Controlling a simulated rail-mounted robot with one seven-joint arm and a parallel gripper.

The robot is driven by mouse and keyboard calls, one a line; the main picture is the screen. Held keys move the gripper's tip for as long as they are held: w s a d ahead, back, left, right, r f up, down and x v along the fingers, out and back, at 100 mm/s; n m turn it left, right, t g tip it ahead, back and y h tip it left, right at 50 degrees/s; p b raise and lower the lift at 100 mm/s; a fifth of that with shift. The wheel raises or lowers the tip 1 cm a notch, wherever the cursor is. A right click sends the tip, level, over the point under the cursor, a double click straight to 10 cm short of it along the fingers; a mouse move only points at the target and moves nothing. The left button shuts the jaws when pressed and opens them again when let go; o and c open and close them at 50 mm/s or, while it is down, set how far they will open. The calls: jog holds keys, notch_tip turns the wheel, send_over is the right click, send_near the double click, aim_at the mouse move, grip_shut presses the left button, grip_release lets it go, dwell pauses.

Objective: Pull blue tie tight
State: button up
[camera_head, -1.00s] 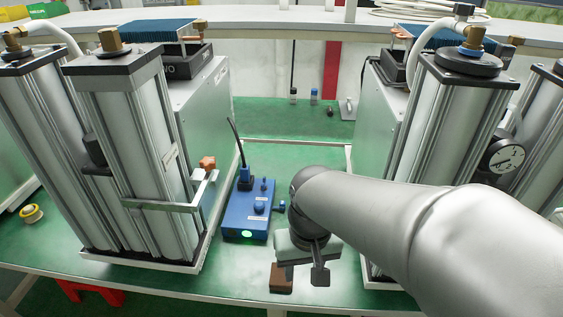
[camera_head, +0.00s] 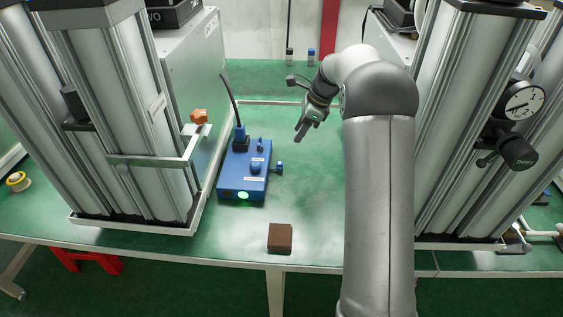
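I cannot make out a blue tie in this view. A blue control box (camera_head: 243,175) with a lit green button and a black cable rising from it stands on the green bench between the two column units. My gripper (camera_head: 303,131) is above the bench, right of and behind the blue box, pointing down and to the left. Its fingers are small and seen from the side, so I cannot tell whether they are open or shut. I see nothing held in it.
A brown block (camera_head: 280,238) lies near the bench's front edge. Tall silver columns stand left (camera_head: 116,120) and right (camera_head: 462,130). An orange knob (camera_head: 199,116) sits by the left unit's bracket. Small bottles (camera_head: 310,56) stand at the back. The bench middle is clear.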

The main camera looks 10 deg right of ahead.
aim_at(281, 163)
jog(key=x, duration=1.4)
jog(key=shift+w+a+f, duration=0.1)
jog(key=shift+f, duration=0.2)
grip_shut()
